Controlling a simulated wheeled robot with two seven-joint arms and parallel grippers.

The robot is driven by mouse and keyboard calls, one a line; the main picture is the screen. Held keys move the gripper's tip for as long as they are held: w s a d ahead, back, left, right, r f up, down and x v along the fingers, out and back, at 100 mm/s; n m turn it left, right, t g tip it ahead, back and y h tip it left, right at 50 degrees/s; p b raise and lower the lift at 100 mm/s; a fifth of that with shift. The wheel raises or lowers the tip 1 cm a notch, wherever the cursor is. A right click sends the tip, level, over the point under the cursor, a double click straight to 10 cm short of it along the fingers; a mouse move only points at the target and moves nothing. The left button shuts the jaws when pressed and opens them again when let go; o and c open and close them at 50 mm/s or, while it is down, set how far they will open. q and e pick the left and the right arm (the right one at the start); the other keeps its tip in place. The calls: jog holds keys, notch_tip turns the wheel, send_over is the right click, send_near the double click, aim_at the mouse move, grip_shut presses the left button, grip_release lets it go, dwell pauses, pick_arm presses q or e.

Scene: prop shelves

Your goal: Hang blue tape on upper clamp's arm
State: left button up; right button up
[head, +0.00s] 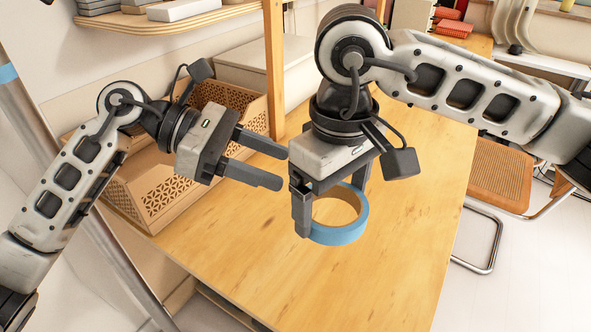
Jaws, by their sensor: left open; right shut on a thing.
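A roll of blue tape (340,236) shows in the head view, in front of the wooden table top. My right gripper (333,207) points down and is shut on the blue tape; the roll's open middle shows between the fingers. My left gripper (268,167) is open and empty, pointing right, to the left of the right gripper and the tape. I cannot make out the upper clamp or its arm in this view.
A wooden table (400,270) has free room at its front and right. A patterned wooden box (190,190) stands behind my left gripper. A wooden post (274,60) and a shelf (150,20) rise at the back. A cane chair (505,175) stands right.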

aim_at(321, 234)
pick_arm(q)
jog(key=shift+a+r, duration=0.2)
jog(key=shift+a, duration=0.25)
jog(key=shift+o, duration=1.2)
jog(key=o, duration=0.9)
jog(key=r, duration=0.1)
jog(key=r+m+g, duration=0.1)
jog(key=s+a+r+m+g, duration=0.1)
jog(key=shift+r, duration=0.3)
pick_arm(e)
jog(key=d+r+m, duration=0.1)
jog(key=d+r, duration=0.1)
jog(key=s+d+r+m, duration=0.1)
jog(key=d+r+m, duration=0.1)
jog(key=shift+s+r, duration=0.1)
jog(key=shift+r, duration=0.15)
pick_arm(q)
jog(key=shift+g, duration=0.3)
jog(key=x, duration=1.2)
jog(key=shift+s+a+f, duration=0.15)
